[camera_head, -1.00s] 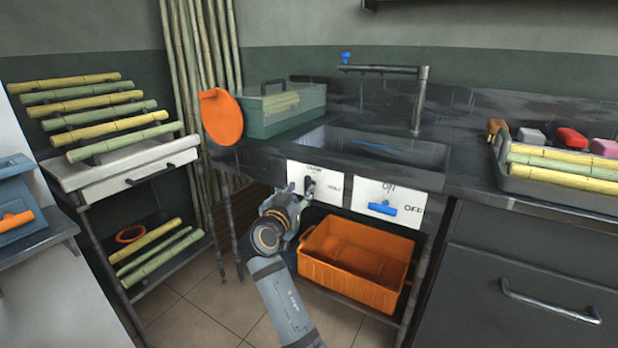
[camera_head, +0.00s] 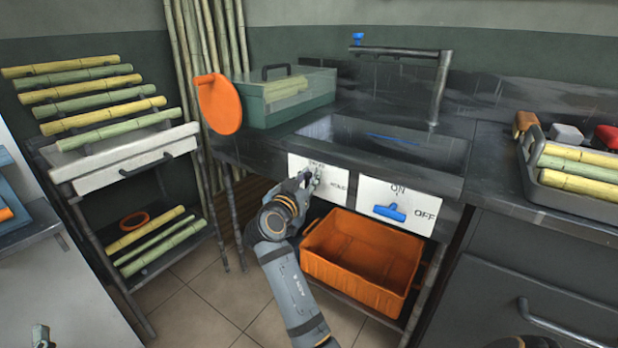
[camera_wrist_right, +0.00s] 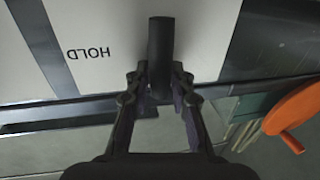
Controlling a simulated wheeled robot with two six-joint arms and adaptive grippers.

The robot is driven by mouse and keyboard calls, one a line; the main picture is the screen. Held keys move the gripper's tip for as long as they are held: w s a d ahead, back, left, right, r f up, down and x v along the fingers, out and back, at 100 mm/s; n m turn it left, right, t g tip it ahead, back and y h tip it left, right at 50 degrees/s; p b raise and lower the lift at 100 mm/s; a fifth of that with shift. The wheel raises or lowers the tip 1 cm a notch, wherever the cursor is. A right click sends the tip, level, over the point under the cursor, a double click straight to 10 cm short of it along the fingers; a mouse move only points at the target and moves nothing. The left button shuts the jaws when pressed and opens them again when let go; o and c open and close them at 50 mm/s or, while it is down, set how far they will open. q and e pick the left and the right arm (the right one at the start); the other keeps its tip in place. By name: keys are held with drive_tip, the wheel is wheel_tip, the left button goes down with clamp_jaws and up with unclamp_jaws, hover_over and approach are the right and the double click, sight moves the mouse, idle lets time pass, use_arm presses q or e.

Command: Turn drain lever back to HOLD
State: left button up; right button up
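The drain lever (camera_head: 317,177) is a dark lever on the left white label plate (camera_head: 299,166) on the front of the sink counter. In the right wrist view the lever (camera_wrist_right: 160,45) is a dark bar standing upright in the picture, beside the upside-down word HOLD on the plate. My right gripper (camera_head: 306,182) is at the lever. Its two fingertips (camera_wrist_right: 160,78) lie close along both sides of the bar and appear to touch it. The gripper partly hides the lever in the head view.
A blue lever (camera_head: 390,212) sits on the right plate marked ON and OFF. An orange crate (camera_head: 350,285) stands on the shelf below. An orange disc (camera_head: 219,104) hangs at the counter's left end. A rack with cane (camera_head: 125,160) stands at left.

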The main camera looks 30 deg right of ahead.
clamp_jaws()
